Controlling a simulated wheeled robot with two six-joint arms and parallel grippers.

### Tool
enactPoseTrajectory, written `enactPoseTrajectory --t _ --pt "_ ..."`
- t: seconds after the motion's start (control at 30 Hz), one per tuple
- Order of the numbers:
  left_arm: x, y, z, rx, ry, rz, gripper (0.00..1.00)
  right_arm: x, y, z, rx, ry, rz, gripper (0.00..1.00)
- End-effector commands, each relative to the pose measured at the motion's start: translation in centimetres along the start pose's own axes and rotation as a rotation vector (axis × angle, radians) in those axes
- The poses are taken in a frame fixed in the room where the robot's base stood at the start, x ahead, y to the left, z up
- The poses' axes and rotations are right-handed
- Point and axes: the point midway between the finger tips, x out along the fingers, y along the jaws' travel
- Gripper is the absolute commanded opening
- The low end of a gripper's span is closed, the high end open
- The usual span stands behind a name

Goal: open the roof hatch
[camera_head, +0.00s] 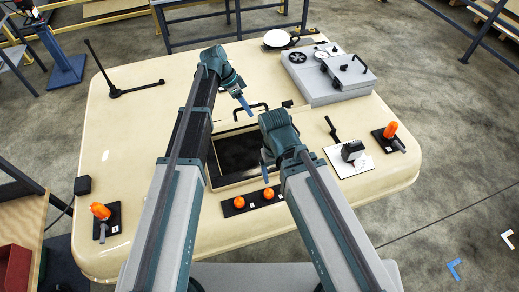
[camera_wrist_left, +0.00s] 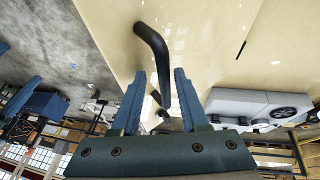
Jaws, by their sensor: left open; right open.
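The roof hatch is a dark rectangle (camera_head: 236,152) with a cream rim in the middle of the cream roof (camera_head: 140,130). I cannot tell if the dark part is a panel or an opening. A black bar handle (camera_head: 240,112) stands at its far side. My left gripper (camera_head: 246,105) is open beside this handle. In the left wrist view a bent black bar (camera_wrist_left: 150,42) shows ahead of and between the open left fingers (camera_wrist_left: 160,75), with no clear contact. My right gripper (camera_head: 265,172) is open and points down over the hatch's right part, hiding some of it.
A grey box unit (camera_head: 325,80) with dials stands at the back right. A black rod (camera_head: 100,65) is at far left. The left roof is mostly clear.

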Motion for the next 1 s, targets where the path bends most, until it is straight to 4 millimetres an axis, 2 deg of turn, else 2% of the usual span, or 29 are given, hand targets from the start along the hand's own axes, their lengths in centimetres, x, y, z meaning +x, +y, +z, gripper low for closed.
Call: enactPoseTrajectory --t 0.03,0.27,0.5,0.8,1.0 --pt "0.9 0.7 0.5 0.002 -0.001 -0.003 0.47 0.8 -0.1 -0.1 0.000 0.000 0.000 0.88" --pt "3.7 3.1 1.7 0.033 -0.002 -0.076 0.47 3.1 -0.3 -0.2 0.000 0.000 0.000 0.88" --pt "7.6 5.2 3.4 0.089 -0.002 -0.212 0.47 6.8 -0.6 -0.4 0.000 0.000 0.000 0.88" --pt "11.4 6.3 4.8 0.099 -0.001 -0.237 0.47 10.6 -1.0 -0.6 0.000 0.000 0.000 0.88" --pt "12.6 6.6 5.2 0.099 -0.001 -0.239 0.47 11.8 -1.1 -0.7 0.000 0.000 0.000 0.88"
